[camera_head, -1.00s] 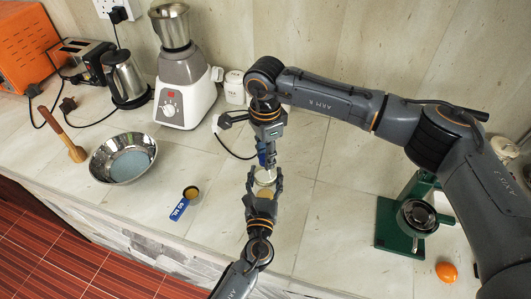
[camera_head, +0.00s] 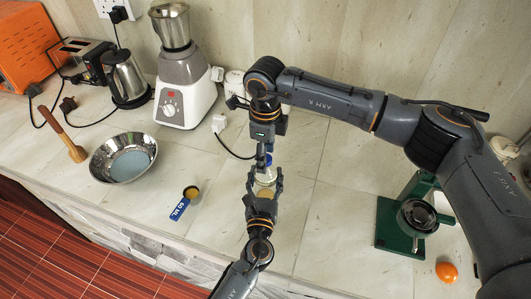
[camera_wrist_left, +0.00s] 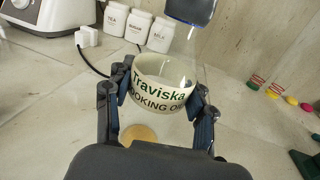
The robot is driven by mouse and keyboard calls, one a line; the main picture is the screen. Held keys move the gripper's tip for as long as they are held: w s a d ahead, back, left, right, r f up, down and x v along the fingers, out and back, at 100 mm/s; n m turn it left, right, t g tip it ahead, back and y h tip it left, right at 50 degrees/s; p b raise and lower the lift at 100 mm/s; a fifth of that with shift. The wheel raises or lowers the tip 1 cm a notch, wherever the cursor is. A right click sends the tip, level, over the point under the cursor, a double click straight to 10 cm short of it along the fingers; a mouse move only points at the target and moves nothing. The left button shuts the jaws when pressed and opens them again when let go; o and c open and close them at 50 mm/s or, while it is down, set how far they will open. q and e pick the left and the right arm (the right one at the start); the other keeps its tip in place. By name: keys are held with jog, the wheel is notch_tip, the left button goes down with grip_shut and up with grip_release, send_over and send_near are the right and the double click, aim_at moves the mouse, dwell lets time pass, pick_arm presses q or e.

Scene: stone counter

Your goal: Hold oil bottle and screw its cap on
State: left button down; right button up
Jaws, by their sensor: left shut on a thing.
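The oil bottle (camera_wrist_left: 160,95) stands upright and transparent, with a cream label reading "Traviska cooking oil" in the left wrist view. In the head view the bottle (camera_head: 265,192) is partly hidden between the grippers. My left gripper (camera_head: 264,182) is shut on its body, with a finger on each side in the left wrist view (camera_wrist_left: 160,112). My right gripper (camera_head: 265,158) points down right above the bottle's top. A dark blue fingertip of it (camera_wrist_left: 190,10) shows at the top of the left wrist view. Whether it is open cannot be told. I cannot make out the cap.
A metal bowl (camera_head: 123,158), a blue-handled measuring scoop (camera_head: 181,208) and a blender (camera_head: 185,85) are to the left. A green juicer (camera_head: 405,222) and an orange fruit (camera_head: 446,272) are to the right. White canisters (camera_wrist_left: 137,26) stand behind. The counter around the bottle is clear.

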notch_tip(320, 180, up, 12)
dwell(0.7)
pick_arm(q)
jog(key=shift+c, duration=2)
grip_release()
jog(key=shift+s, duration=0.1)
jog(key=s+a, duration=0.1)
jog(key=s, duration=1)
jog(key=shift+s, duration=0.4)
